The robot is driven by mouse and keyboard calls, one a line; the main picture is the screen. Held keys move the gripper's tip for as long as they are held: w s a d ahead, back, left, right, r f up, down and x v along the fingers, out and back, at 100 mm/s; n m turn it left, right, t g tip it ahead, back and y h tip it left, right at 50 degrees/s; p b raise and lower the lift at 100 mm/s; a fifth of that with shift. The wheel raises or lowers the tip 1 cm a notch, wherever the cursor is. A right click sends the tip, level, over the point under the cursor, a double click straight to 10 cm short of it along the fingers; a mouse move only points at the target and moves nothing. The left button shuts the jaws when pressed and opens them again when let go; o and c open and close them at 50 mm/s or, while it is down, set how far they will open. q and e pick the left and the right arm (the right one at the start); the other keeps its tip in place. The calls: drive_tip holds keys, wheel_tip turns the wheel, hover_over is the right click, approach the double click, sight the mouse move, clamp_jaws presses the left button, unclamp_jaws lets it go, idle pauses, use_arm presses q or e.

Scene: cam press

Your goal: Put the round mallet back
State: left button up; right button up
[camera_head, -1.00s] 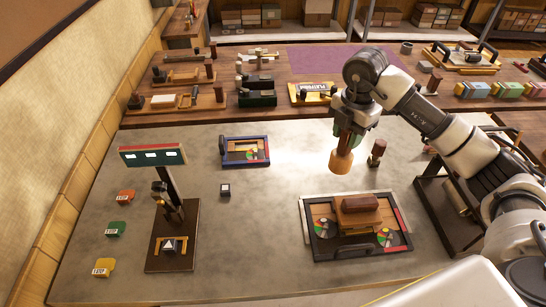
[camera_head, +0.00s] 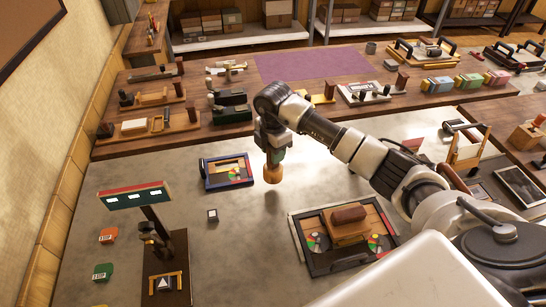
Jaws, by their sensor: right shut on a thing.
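The round mallet (camera_head: 273,175) shows as an orange-brown rounded wooden head pointing down. My right gripper (camera_head: 273,154) is shut on it and holds it out over the grey table (camera_head: 180,195); the fingers hide its upper part. It is just right of the blue-framed tray (camera_head: 228,172), and I cannot tell its exact height. My left gripper is not in view.
A black tray (camera_head: 312,261) with a brown-handled wooden block stands below the right arm. The back bench (camera_head: 160,88) carries several wooden devices and a purple mat (camera_head: 310,65).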

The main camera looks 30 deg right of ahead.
wheel_tip(320, 180, down, 3)
drive_tip(key=shift+s+f+p, duration=0.1)
drive_tip(key=shift+f+p, duration=0.05)
drive_tip(key=shift+p, duration=0.55)
drive_tip(key=shift+f, duration=0.45)
drive_tip(key=o, duration=1.2)
drive_tip(key=shift+c, duration=0.2)
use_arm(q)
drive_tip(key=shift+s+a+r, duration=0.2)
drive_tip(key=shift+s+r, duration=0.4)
use_arm(e)
drive_tip(key=shift+r, duration=0.1)
drive_tip(key=shift+r, duration=0.6)
use_arm(q)
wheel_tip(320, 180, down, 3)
drive_tip(key=b, duration=0.3)
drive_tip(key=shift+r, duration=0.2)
use_arm(e)
wheel_tip(320, 180, up, 11)
drive_tip(key=shift+r, duration=0.1)
